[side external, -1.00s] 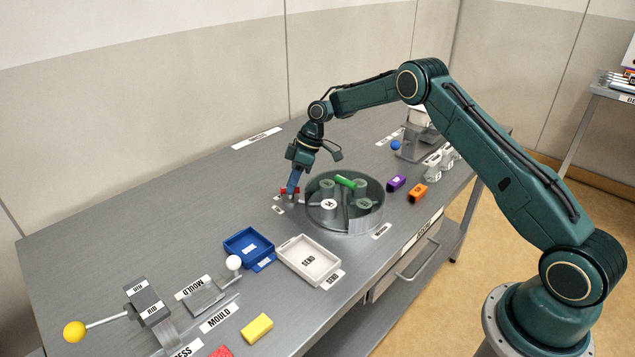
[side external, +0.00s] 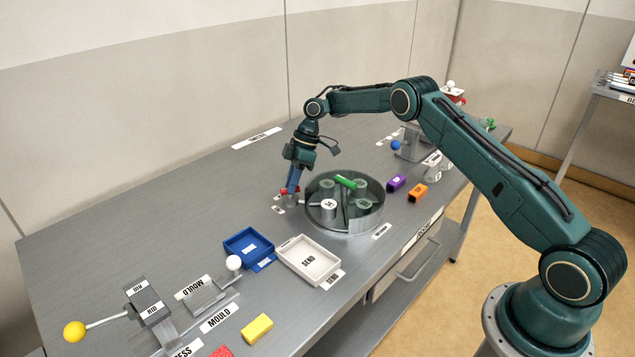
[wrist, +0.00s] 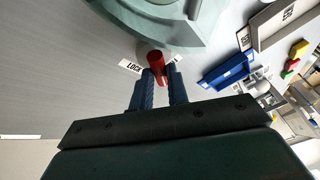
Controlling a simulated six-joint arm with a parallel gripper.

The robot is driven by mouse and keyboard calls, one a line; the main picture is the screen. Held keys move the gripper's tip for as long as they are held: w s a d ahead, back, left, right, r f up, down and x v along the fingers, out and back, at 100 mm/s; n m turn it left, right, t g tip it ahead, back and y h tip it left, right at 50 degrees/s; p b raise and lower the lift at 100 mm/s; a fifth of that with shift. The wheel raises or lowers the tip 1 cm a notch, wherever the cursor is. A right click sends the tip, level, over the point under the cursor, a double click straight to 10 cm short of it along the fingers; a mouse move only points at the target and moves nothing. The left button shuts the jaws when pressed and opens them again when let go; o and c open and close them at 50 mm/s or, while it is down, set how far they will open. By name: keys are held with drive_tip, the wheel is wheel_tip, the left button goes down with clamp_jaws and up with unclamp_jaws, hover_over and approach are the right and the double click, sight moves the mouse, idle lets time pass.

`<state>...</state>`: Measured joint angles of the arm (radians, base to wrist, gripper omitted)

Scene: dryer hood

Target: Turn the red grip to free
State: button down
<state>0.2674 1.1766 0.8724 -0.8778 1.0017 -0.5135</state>
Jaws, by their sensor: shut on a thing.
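The red grip (side external: 289,190) is a small red bar on a grey post beside the round, clear-covered drum (side external: 345,224). In the wrist view the red grip (wrist: 156,63) sits between my two blue fingertips, with a LOCK label (wrist: 131,66) to its left. A second label to its right is partly hidden by a finger. My gripper (side external: 292,187) points down and is shut on the red grip; it also shows in the wrist view (wrist: 160,76). A green block (side external: 346,182) and several round white-grey pieces show in the drum.
A blue tray (side external: 249,245) and a white SEND tray (side external: 308,260) stand in front of the drum. Purple (side external: 396,183) and orange (side external: 418,193) blocks lie to its right. The mould and press levers are at the front left. The bench behind the grip is clear.

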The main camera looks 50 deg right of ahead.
drive_tip(key=c, duration=1.4)
unclamp_jaws()
drive_tip(key=shift+o, duration=0.2)
drive_tip(key=shift+m, duration=0.4)
drive_tip(key=m+t, duration=0.1)
drive_tip(key=m, duration=0.1)
drive_tip(key=m+t, duration=0.1)
drive_tip(key=m, duration=0.1)
drive_tip(key=m+h, duration=0.1)
drive_tip(key=m, duration=0.1)
drive_tip(key=shift+s+a+t, duration=0.15)
drive_tip(key=shift+s+t, duration=0.15)
drive_tip(key=shift+t, duration=0.1)
drive_tip(key=m+h, duration=0.1)
drive_tip(key=m, duration=0.1)
drive_tip(key=m+t, duration=0.1)
drive_tip(key=m, duration=0.1)
drive_tip(key=shift+s+a+m+h, duration=0.1)
drive_tip(key=shift+a+m+h, duration=0.05)
drive_tip(key=shift+m+h, duration=0.25)
drive_tip(key=shift+r+m, duration=0.3)
drive_tip(key=s+v, duration=0.1)
drive_tip(key=v, duration=1.2)
drive_tip(key=s+a+r+h, duration=0.1)
drive_tip(key=s+a+r, duration=0.2)
drive_tip(key=s+r, duration=0.9)
drive_tip(key=shift+s+a+t, duration=0.25)
drive_tip(key=shift+s+t, duration=0.05)
drive_tip(key=shift+s, duration=0.1)
